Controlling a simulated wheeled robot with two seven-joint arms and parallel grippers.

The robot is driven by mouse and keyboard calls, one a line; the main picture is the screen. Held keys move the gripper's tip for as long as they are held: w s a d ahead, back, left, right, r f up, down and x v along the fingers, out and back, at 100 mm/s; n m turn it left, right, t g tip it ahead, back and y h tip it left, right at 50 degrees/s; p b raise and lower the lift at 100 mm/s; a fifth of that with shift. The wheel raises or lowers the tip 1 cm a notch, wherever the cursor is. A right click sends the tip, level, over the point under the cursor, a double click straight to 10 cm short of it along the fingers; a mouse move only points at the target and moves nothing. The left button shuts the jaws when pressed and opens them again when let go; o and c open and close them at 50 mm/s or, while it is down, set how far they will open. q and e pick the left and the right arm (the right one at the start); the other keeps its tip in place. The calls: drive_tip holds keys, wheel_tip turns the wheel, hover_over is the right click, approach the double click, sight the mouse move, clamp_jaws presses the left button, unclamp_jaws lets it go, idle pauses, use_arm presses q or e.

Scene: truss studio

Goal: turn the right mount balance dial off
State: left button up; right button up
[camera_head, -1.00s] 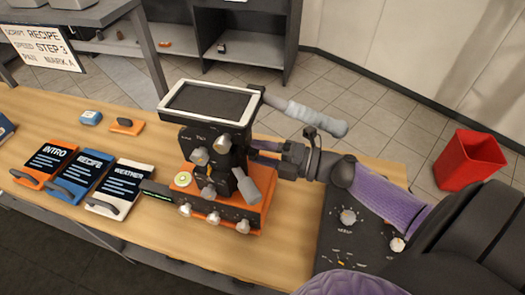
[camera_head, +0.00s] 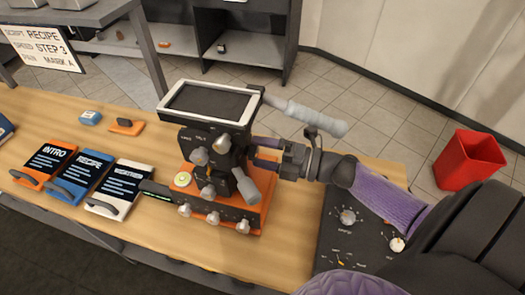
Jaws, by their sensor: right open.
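A black mount with a white-framed screen (camera_head: 210,102) stands on an orange and black base (camera_head: 262,215) on the wooden table. Several silver knobs show on the mount's front, among them an upper right knob (camera_head: 221,144) and an upper left knob (camera_head: 199,156). More knobs line the base's front (camera_head: 213,217). I cannot tell which is the right mount balance dial. My right gripper (camera_head: 258,152) reaches in from the right, with its fingers open at the mount's right side; the mount partly hides the fingertips. My left gripper is not in view.
A black panel with dials (camera_head: 332,225) lies at the table's right. Orange, blue and white cards (camera_head: 82,177) with handles lie at the left. A grey handle (camera_head: 315,117) sticks out behind my right gripper. A red bin (camera_head: 469,160) stands on the floor.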

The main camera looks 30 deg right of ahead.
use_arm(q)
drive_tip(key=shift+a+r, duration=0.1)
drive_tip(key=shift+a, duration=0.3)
use_arm(e)
drive_tip(key=v, duration=0.9)
drive_tip(key=shift+s+d, duration=0.25)
drive_tip(key=shift+d, duration=0.05)
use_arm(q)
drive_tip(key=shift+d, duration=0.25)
